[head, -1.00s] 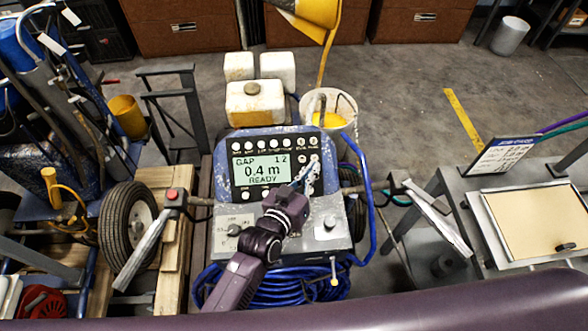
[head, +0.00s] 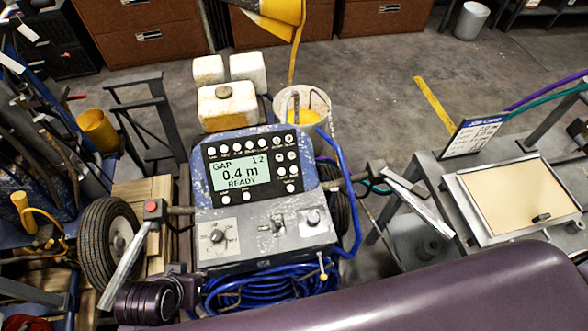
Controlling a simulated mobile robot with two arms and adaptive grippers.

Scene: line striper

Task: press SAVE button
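The line striper's blue control panel (head: 257,175) stands in the middle of the head view. Its screen (head: 239,173) reads GAP, 0.4 m, READY. Round white buttons run in a row above the screen, with more to its right (head: 292,170) and two below. Their labels are too small to read, so I cannot tell which one is SAVE. Nothing of mine covers or touches the buttons. Dark purple links of my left arm (head: 150,301) are at the lower left, below the panel. No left fingertips can be made out there. My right gripper is not in view.
Below the panel, a grey plate (head: 265,226) carries knobs and a switch, above coiled blue hose (head: 270,290). A handlebar with a red button (head: 151,206) is at the left. A metal table (head: 445,170) with a tan board stands at the right. White tanks and a bucket are behind.

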